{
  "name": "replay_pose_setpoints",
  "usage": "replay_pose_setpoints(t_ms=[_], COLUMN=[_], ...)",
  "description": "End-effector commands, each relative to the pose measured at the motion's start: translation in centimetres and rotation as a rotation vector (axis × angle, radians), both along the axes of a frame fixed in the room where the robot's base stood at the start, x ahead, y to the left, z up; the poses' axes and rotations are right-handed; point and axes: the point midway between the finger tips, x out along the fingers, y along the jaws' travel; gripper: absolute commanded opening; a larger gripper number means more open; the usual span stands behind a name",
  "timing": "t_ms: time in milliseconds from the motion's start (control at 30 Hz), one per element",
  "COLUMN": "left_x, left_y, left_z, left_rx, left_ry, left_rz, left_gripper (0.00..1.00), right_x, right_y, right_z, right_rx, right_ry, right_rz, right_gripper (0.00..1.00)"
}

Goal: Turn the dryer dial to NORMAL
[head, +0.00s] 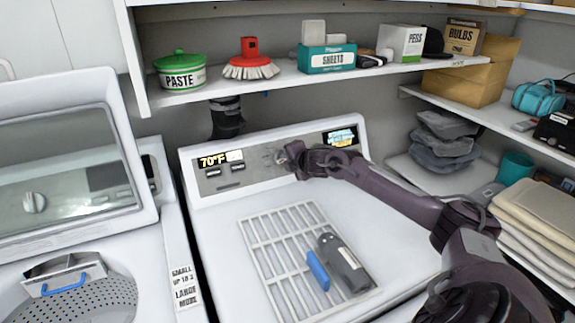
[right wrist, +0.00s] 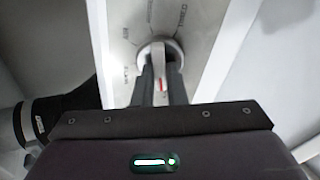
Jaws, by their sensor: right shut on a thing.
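The dryer (head: 330,215) is white, with a grey control panel (head: 215,183) along its back. The dial (head: 281,158) is on this panel, left of a small display, mostly hidden by my right gripper (head: 294,152). In the right wrist view, the round light dial (right wrist: 172,46) sits between the two dark fingers of my right gripper (right wrist: 160,82), which is shut on it. A red mark shows between the fingers. Small lettering rings the dial, one word resembling TIMED; the rest is too blurred to read surely. My left gripper is not in view.
A wire rack (head: 262,240) on the dryer top holds a dark grey device (head: 343,262) and a blue item (head: 317,270). A shelf (head: 225,85) with boxes and a green PASTE tub (head: 180,72) overhangs the panel. A washer (head: 75,225) stands left.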

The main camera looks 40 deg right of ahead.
Motion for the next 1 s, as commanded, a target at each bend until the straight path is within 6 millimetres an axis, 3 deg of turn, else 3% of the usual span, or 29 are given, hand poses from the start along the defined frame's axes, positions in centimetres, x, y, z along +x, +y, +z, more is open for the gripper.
replay_pose_setpoints(t_ms=[333,900,933,1000], left_x=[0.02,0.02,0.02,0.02], left_y=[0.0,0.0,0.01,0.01], left_z=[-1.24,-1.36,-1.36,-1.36], left_rx=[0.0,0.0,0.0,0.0], left_ry=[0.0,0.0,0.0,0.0], left_rz=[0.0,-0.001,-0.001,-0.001], left_gripper=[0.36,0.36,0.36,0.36], right_x=[-0.03,-0.06,-0.06,-0.06], right_y=[0.09,0.12,0.12,0.11], right_z=[-0.23,-0.25,-0.25,-0.23], right_rx=[-0.131,-0.157,-0.157,-0.157], right_ry=[0.045,0.055,0.055,0.055], right_rz=[0.066,0.08,0.08,0.08], right_gripper=[0.0,0.0,0.13,0.22])
